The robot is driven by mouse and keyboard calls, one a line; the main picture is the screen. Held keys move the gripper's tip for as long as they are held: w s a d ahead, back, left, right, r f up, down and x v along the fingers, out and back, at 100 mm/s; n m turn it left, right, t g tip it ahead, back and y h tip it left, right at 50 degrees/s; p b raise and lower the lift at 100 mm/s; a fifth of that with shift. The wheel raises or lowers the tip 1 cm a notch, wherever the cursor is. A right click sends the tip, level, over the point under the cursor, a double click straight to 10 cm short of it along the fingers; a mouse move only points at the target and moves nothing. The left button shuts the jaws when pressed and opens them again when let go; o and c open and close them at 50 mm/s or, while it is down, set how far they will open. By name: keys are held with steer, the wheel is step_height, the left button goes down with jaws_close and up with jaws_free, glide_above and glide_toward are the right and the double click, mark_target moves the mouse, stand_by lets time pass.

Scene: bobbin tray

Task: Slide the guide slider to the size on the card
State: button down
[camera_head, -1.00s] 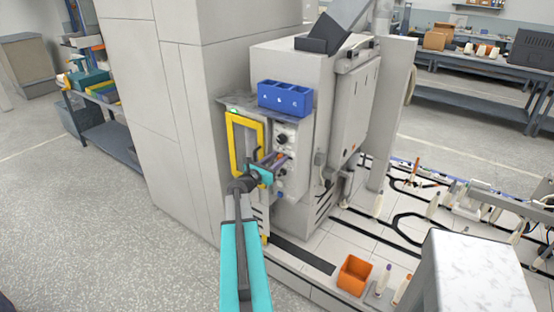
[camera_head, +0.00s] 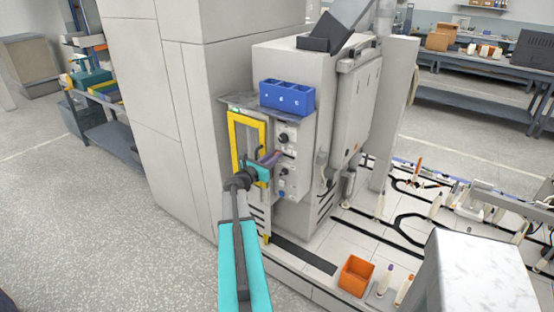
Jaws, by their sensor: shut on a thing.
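My gripper (camera_head: 266,168) is at the front panel of the grey machine, just right of the yellow frame (camera_head: 234,150). Its jaws are shut on a small part at the panel, which I take to be the guide slider; my gripper mostly hides it. The control panel (camera_head: 287,150) with dark knobs is right of my gripper. I cannot make out the size card or any size marks on the panel.
A blue three-compartment tray (camera_head: 287,97) sits on the ledge above the panel. An orange bin (camera_head: 355,276) stands on the white floor deck at lower right, beside several bobbins. A white block (camera_head: 475,270) fills the lower right. The floor at left is clear.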

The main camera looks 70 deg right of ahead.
steer(key=shift+w, duration=0.25)
steer(key=c, duration=1.7)
jaws_free()
